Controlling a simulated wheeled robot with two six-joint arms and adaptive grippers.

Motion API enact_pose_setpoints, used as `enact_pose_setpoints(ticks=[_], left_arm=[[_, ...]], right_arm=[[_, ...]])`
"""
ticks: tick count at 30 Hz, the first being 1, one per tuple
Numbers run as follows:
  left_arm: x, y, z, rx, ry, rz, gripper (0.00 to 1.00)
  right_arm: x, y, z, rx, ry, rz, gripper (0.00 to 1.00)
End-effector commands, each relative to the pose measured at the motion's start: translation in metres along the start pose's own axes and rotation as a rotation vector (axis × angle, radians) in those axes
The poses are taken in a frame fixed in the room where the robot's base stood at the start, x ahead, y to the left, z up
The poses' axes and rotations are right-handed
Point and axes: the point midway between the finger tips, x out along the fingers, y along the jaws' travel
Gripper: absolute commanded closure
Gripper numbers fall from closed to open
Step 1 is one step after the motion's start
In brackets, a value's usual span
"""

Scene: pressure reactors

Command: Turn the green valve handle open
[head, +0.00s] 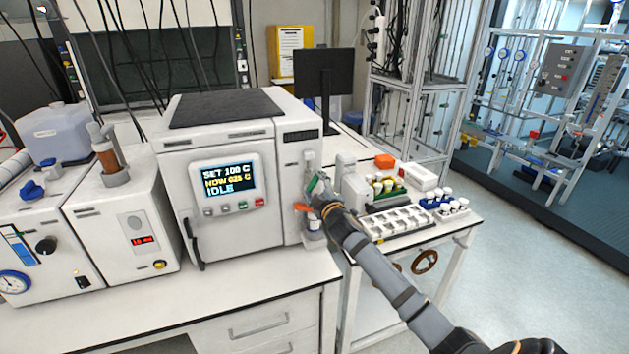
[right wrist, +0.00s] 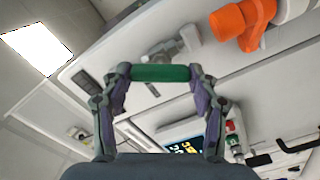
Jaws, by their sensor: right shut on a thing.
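The green valve handle (head: 312,184) is on the right side of the white reactor's front, in the head view. In the right wrist view the green handle (right wrist: 161,73) is a short bar lying across between my fingers, with a grey valve body behind it. My right gripper (head: 322,194) reaches it from the lower right and is shut on it; the gripper (right wrist: 160,80) has one finger at each end of the bar. The gripper hides part of the handle in the head view. My left gripper is not in view.
An orange handle (head: 302,207) sits just below the green one, close to my gripper. The reactor's screen (head: 229,180) reads SET 100 C, NOW 025 C, IDLE. A white rack (head: 398,223) and several capped vials stand on the side table to the right.

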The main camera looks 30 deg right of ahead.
Motion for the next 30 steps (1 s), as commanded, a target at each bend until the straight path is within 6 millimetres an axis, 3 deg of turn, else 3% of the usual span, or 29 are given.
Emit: enact_pose_setpoints(ticks=[15,30], left_arm=[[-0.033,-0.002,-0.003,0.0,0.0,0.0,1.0],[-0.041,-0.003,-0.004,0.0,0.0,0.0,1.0]], right_arm=[[0.0,0.0,0.0,-0.418,-0.002,-0.003,0.71],[0.0,-0.003,0.001,-0.566,-0.001,-0.002,0.71]])
